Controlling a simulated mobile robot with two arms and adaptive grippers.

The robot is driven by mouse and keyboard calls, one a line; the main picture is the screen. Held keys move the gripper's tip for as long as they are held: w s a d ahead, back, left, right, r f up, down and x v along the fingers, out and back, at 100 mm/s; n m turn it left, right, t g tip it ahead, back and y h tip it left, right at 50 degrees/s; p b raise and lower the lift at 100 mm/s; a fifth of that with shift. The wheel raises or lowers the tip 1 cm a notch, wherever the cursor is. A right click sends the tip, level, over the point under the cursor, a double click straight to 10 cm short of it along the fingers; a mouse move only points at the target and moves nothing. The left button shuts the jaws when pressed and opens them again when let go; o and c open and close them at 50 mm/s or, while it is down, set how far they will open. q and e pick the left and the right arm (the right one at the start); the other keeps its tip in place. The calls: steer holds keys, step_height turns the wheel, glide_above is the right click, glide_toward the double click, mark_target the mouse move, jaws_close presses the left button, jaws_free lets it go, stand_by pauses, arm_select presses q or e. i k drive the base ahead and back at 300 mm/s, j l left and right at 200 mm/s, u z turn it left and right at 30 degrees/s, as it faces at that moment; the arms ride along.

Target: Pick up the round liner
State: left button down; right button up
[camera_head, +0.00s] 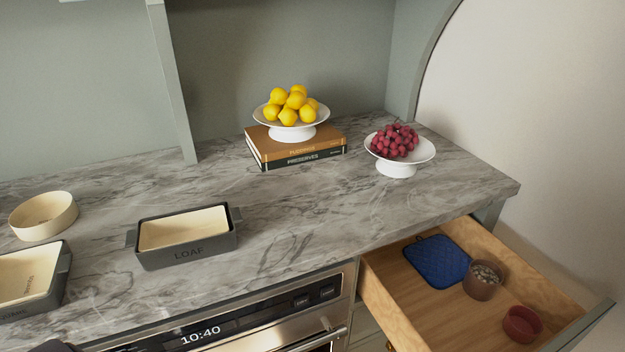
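The round liner (43,217) is a shallow cream-coloured ring-walled dish at the far left of the counter. It stands upright and by itself on the marble, behind a dark rectangular dish. Faint lettering shows inside it, too small to read. No gripper fingers show in the head view. Only a small dark rounded piece shows at the bottom left edge, too little to tell what it is.
A dark dish with a cream liner (28,280) stands just in front of the round liner. A dark LOAF dish (187,255), also cream-lined, stands to its right. Lemons and red fruit sit on white stands farther back. An open drawer (392,304) juts out at right.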

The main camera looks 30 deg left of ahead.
mark_target(44, 216)
steer(key=u, duration=2.45)
steer(key=i+j, duration=0.1)
steer(key=j, duration=0.2)
steer(key=i+j, duration=0.1)
steer(key=j, duration=0.15)
steer(key=i+j, duration=0.1)
steer(key=j, duration=0.2)
steer(key=i+z, duration=0.05)
